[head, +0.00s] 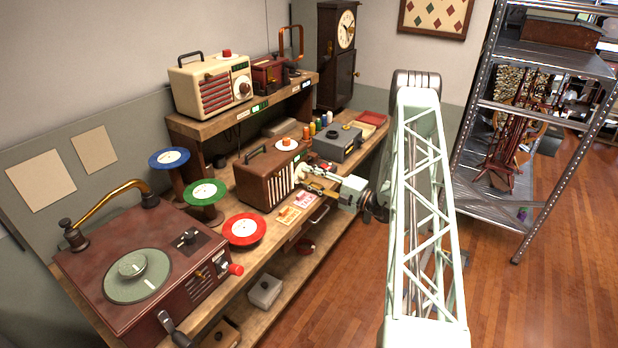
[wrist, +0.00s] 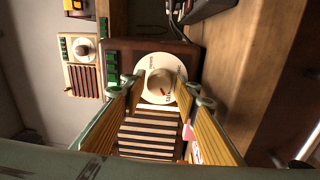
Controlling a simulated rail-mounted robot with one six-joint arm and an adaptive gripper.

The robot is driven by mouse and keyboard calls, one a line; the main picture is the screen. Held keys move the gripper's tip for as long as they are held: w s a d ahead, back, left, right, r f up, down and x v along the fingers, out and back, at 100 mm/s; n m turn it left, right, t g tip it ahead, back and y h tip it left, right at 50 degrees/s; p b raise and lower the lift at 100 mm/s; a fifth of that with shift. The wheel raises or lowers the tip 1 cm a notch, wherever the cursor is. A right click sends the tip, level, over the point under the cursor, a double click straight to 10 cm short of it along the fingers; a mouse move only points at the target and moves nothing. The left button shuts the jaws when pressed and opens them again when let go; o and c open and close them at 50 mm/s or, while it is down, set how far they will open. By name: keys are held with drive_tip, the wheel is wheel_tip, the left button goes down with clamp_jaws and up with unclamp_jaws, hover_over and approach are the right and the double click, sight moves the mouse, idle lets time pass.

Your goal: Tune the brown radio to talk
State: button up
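The brown radio (head: 262,180) stands on the workbench in the head view, its slatted front facing my gripper (head: 310,178). In the wrist view the brown radio (wrist: 190,54) shows a round cream dial (wrist: 149,66) with a tan knob (wrist: 159,82) at its centre. A red mark on the knob points to the lower right of the picture. Small labels ring the dial, too small to read surely. My gripper (wrist: 163,94) is open, its fingertips on either side of the knob with gaps to it. Contact with the dial rim cannot be told.
A cream radio (head: 212,86) sits on the raised shelf (head: 190,122). A grey box (head: 338,143) and thread spools are beyond the brown radio. Colored discs and a turntable case (head: 135,255) are nearer. Cards (head: 289,215) lie at the bench edge. Open floor is to the right.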

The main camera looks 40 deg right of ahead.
drive_tip(key=shift+o, duration=1)
drive_tip(key=shift+s, duration=0.1)
drive_tip(key=v, duration=1.2)
drive_tip(key=shift+a, duration=0.1)
